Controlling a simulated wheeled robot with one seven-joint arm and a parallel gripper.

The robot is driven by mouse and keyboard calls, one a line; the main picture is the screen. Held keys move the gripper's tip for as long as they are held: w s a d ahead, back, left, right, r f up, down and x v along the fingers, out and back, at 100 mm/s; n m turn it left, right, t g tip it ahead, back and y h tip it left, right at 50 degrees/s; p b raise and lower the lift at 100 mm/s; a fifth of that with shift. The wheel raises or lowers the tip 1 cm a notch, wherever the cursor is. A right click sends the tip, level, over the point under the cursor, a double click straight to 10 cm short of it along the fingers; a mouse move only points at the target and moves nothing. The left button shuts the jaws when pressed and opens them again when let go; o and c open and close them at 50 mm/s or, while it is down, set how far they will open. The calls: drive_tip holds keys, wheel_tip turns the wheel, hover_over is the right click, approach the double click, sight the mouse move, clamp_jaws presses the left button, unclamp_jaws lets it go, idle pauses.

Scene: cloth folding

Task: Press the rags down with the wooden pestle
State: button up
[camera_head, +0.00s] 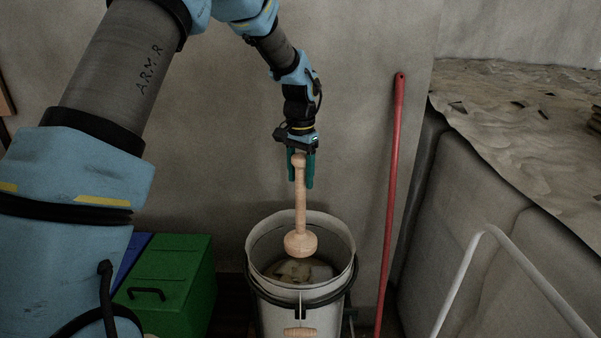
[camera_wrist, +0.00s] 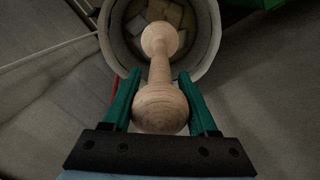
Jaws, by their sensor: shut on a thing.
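The wooden pestle (camera_head: 300,215) hangs upright from my gripper (camera_head: 302,178), its wide round end down over the mouth of a white bucket (camera_head: 335,228). The green fingers are shut on the pestle's upper part. In the wrist view the pestle (camera_wrist: 160,75) runs from between the fingertips of my gripper (camera_wrist: 160,88) toward the bucket (camera_wrist: 112,45). The rags (camera_head: 290,272) lie inside the bucket as crumpled tan pieces, and they also show in the wrist view (camera_wrist: 170,14). The pestle partly hides them. In the head view it appears above the rags; I cannot tell the exact gap.
A red pole (camera_head: 392,190) leans on the wall right of the bucket. A green box (camera_head: 175,270) and a blue one (camera_head: 130,255) stand left. A white bent tube (camera_head: 460,270) and a grey cloth-covered block (camera_head: 480,200) are at right.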

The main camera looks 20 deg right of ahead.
sight(301, 207)
drive_tip(key=shift+f+b, duration=3.1)
drive_tip(key=shift+f, duration=1.6)
drive_tip(key=shift+f, duration=0.3)
drive_tip(key=shift+f+b, duration=3.95)
drive_tip(key=shift+f, duration=3.25)
drive_tip(key=shift+r, duration=0.15)
